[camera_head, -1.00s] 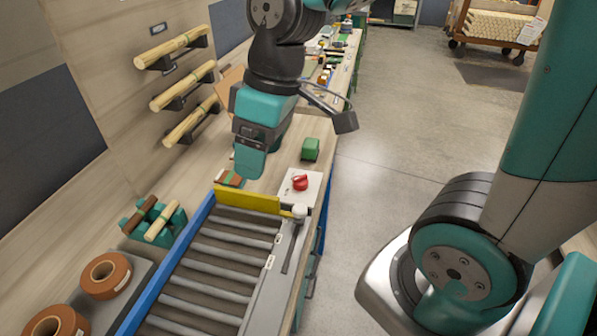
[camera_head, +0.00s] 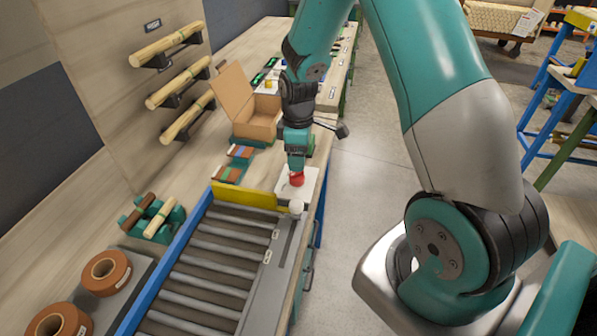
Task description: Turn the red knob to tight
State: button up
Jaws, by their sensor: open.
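The red knob (camera_head: 297,179) sits on a pale plate (camera_head: 309,186) on the workbench, just beyond the far end of the roller conveyor. My gripper (camera_head: 296,167) points down directly above the knob, with its fingertips at or very near the knob's top. It is open. The fingers hide the upper part of the knob, and I cannot tell whether they touch it or stand around it. Any tight mark on the plate is too small to read.
A yellow bar (camera_head: 243,197) and a white-knobbed lever (camera_head: 295,207) stand close in front of the plate. An open cardboard box (camera_head: 250,105) and small colored blocks (camera_head: 229,174) lie to the left. The floor (camera_head: 375,190) at right is clear.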

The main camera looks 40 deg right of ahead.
aim_at(298, 174)
notch_tip(298, 174, down, 7)
jog(key=shift+p, duration=0.4)
jog(key=c, duration=0.9)
